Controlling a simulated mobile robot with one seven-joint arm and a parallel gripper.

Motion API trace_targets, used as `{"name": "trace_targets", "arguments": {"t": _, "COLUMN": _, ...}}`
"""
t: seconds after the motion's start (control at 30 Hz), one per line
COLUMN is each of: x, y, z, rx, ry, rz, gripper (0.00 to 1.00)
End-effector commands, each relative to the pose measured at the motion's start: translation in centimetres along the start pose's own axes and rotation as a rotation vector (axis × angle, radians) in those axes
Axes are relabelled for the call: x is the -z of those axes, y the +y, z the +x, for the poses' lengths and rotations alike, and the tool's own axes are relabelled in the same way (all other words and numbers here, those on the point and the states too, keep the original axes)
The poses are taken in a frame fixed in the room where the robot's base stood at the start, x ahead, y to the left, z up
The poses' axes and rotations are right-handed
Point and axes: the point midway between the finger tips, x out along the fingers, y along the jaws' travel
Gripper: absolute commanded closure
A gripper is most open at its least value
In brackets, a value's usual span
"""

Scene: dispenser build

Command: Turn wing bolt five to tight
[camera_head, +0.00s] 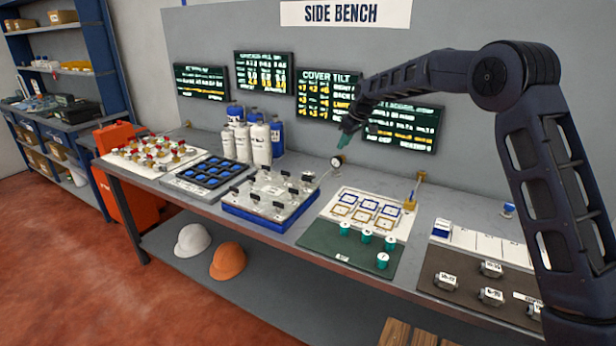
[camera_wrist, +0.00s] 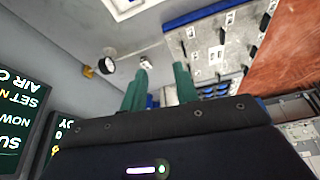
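A grey plate on a blue base (camera_head: 270,218) stands mid-bench and carries several black wing bolts, one of them at its front left (camera_head: 234,190). Small white labels sit by the bolts, too small to read, so I cannot tell which is number five. In the wrist view the plate (camera_wrist: 205,55) is at the upper right, with black wings (camera_wrist: 264,22) standing up from it. My gripper (camera_head: 346,138) is above the back of the bench, to the right of and higher than the plate. Its green fingers (camera_wrist: 160,88) are apart, with nothing held between them.
A round gauge (camera_head: 337,161) stands behind the plate's right end. White and blue bottles (camera_head: 261,143) stand behind its left. A tray of blue squares (camera_head: 207,172) is to the left; a green mat (camera_head: 330,240) with teal-bodied pieces is to the right. Lit screens (camera_head: 330,95) hang behind.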

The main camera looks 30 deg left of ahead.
Motion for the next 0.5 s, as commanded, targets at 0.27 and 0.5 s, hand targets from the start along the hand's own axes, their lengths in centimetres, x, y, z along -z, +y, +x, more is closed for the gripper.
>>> {"name": "trace_targets", "arguments": {"t": 0.27, "x": 5.2, "y": -4.1, "z": 8.2, "rx": 0.05, "ry": 0.005, "rz": -0.124, "gripper": 0.7}}
{"name": "trace_targets", "arguments": {"t": 0.5, "x": 6.0, "y": -5.0, "z": 10.2, "rx": 0.059, "ry": 0.008, "rz": -0.147, "gripper": 0.7}}
